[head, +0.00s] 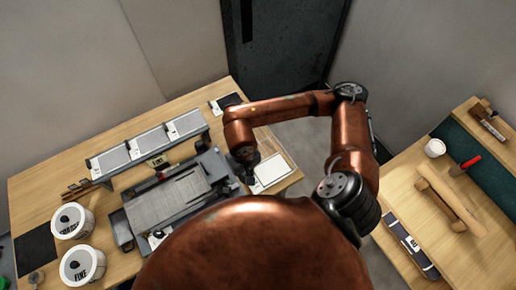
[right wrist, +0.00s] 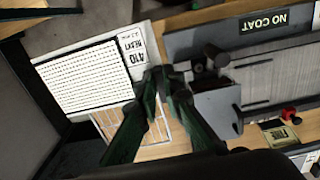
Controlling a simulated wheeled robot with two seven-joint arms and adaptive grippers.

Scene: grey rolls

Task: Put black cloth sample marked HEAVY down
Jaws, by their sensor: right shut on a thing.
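My right gripper (right wrist: 160,82) is shut at the near edge of a white card (right wrist: 95,75). In the head view, the gripper (head: 249,178) is beside the same card (head: 271,172), at the right end of the left bench. A black cloth sample (head: 229,101) with a white label lies at the bench's far edge; I cannot read HEAVY on it. Another black sheet (head: 36,249) lies at the bench's left. My left gripper is not in view.
A grey machine (head: 170,203) fills the middle of the bench, with a "NO COAT" plate (right wrist: 268,18) beside it. Two white tubs (head: 83,265) stand at left. The right bench (head: 400,200) holds a cup and tools.

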